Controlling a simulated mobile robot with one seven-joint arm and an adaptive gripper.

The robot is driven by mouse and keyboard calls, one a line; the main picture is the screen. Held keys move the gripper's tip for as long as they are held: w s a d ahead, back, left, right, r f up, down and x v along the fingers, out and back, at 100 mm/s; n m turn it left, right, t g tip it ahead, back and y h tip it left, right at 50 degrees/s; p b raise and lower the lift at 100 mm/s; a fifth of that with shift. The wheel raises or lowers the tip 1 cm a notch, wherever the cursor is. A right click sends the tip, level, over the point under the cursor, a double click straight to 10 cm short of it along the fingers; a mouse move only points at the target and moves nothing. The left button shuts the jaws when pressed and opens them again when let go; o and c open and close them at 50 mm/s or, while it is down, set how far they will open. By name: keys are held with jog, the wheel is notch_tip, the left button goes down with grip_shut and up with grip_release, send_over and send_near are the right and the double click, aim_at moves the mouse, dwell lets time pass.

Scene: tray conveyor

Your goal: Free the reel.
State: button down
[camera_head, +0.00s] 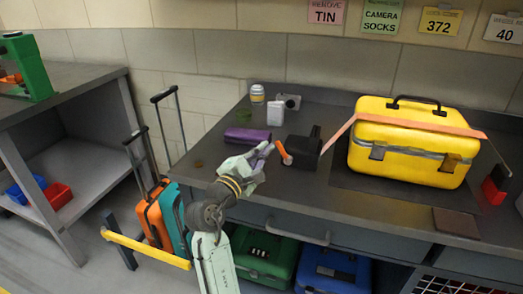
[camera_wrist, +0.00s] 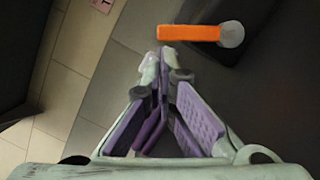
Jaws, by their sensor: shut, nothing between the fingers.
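A black reel (camera_head: 306,148) stands on the dark counter, with an orange lever (camera_head: 285,153) on its left side. A pale orange strap (camera_head: 338,134) runs from it up to and across the yellow case (camera_head: 408,152). My gripper (camera_head: 266,150) is just left of the lever, its fingers shut and empty. In the wrist view the shut fingertips (camera_wrist: 166,58) lie just below the left end of the orange lever (camera_wrist: 188,33). The lever's other end meets a grey round hub (camera_wrist: 232,34). I cannot tell whether the fingertips touch the lever.
A purple cylinder (camera_head: 247,136), a white container (camera_head: 275,113), a jar (camera_head: 257,94) and a small grey device (camera_head: 289,101) lie behind my gripper. A brown flat pad (camera_head: 456,222) lies at the front right. Suitcases (camera_head: 155,216) stand left of the counter.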

jog(key=shift+s+d+r+m+g+p, duration=0.1)
jog(key=shift+d+r+m+g+p, duration=0.2)
jog(key=shift+r+m+p, duration=0.35)
jog(key=shift+s+d+r+m+p, duration=0.1)
jog(key=shift+d+r+m+p, duration=0.15)
jog(key=shift+m, duration=0.6)
jog(key=m, duration=0.1)
jog(key=d+r+m+p, duration=0.1)
jog(key=shift+s+r+m+g+p, duration=0.1)
jog(key=shift+s+m+g+p, duration=0.1)
jog(key=shift+m+g+p, duration=0.15)
jog(key=d+m, duration=0.1)
jog(key=m+p, duration=0.1)
jog(key=d+m+g, duration=0.1)
jog(key=m, duration=0.1)
jog(key=shift+s+d+r+y+p, duration=0.3)
jog(key=shift+s+r+y+p, duration=0.05)
jog(key=shift+s+r+y, duration=0.05)
jog(key=shift+s+a, duration=0.1)
